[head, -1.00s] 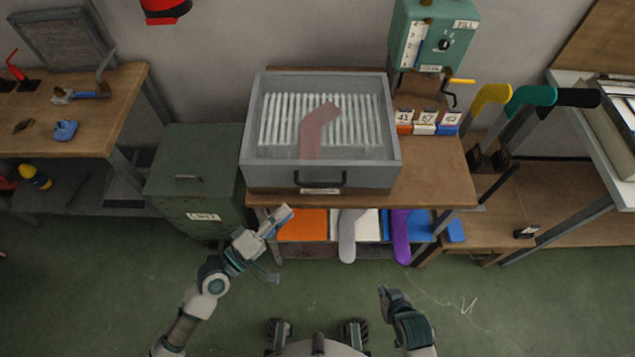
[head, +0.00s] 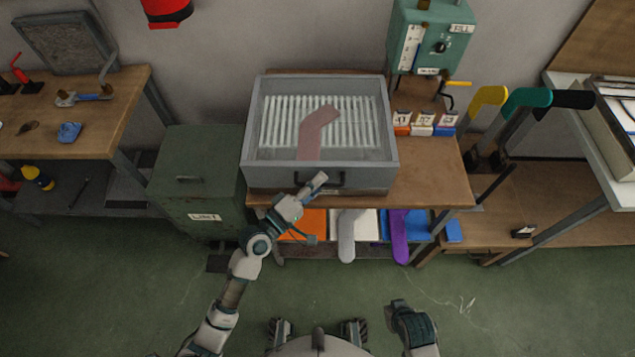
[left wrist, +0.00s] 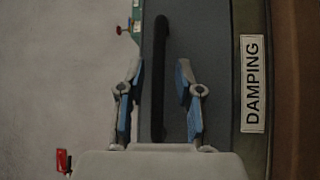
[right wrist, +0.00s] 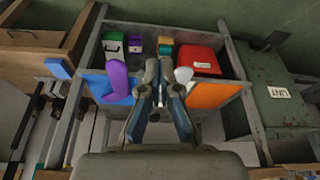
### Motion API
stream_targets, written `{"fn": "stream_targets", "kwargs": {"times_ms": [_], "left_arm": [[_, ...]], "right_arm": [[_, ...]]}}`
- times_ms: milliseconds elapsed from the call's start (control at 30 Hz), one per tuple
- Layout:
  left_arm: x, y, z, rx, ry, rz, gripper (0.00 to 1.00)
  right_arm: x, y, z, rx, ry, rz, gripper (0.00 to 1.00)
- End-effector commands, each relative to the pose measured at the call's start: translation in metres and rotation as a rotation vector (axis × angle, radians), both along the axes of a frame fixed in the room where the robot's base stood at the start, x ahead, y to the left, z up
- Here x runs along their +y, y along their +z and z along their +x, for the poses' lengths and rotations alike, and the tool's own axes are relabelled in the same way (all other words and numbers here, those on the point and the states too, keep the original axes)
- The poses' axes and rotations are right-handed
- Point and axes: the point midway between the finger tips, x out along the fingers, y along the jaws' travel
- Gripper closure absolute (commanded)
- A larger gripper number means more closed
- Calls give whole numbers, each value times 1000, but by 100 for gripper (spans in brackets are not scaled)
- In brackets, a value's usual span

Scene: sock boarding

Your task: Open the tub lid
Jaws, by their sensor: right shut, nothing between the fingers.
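The grey tub (head: 392,165) labelled DAMPING stands on the wooden bench, with its clear lid (head: 280,100) down. A pinkish bent shape (head: 318,130) and pale ribs show through the lid. The lid's black handle (head: 338,182) is at the front. My left gripper (head: 318,181) is at the left part of the handle. In the left wrist view the open left gripper (left wrist: 158,75) has its fingers either side of the handle bar (left wrist: 159,50), with gaps on both sides. My right gripper (head: 397,304) is low and away from the tub; the right wrist view shows it (right wrist: 162,70) shut and empty.
A green cabinet (head: 195,185) stands left of the bench. Below the bench are coloured bins with a grey sock form (head: 347,235) and a purple one (head: 399,235). A teal control box (head: 432,40) and bent coloured forms (head: 487,98) are at the right.

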Motion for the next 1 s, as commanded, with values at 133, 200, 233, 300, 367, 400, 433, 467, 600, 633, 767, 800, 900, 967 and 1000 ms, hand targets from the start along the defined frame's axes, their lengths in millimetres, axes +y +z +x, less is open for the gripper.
{"fn": "stream_targets", "kwargs": {"times_ms": [133,200,233,300,367,400,433,467,600,633,767,800,900,967,1000], "left_arm": [[0,0,0,0,0,0,100],[0,0,0,1,0,1,100],[0,-1,0,1,0,1,100],[0,-1,0,1,0,1,100],[0,-1,0,1,0,1,100],[0,-1,0,3,0,1,100],[0,-1,0,3,0,1,100],[0,0,0,4,0,2,100],[0,4,1,11,0,2,100],[0,6,2,13,0,2,100],[1,15,4,27,0,1,100],[1,19,5,33,1,3,100],[1,28,8,52,2,2,100],[1,34,10,64,2,1,100],[1,38,12,72,2,1,100]], "right_arm": [[0,0,0,-1,0,0,100],[0,0,0,-1,0,0,100],[0,0,0,-1,0,0,100],[0,0,0,-1,0,0,100],[0,0,0,-1,0,0,100],[0,1,0,-1,0,0,100],[0,1,0,-1,0,0,100],[0,1,0,0,0,0,100],[-2,1,-7,39,-1,-9,100],[-4,-4,-13,72,-3,-15,100],[-6,-26,-18,129,-5,-26,100],[-5,-37,-16,129,-5,-26,100],[-4,-68,-13,136,-2,-27,100],[-3,-88,-13,140,0,-28,100],[-3,-102,-15,144,2,-28,100]]}}
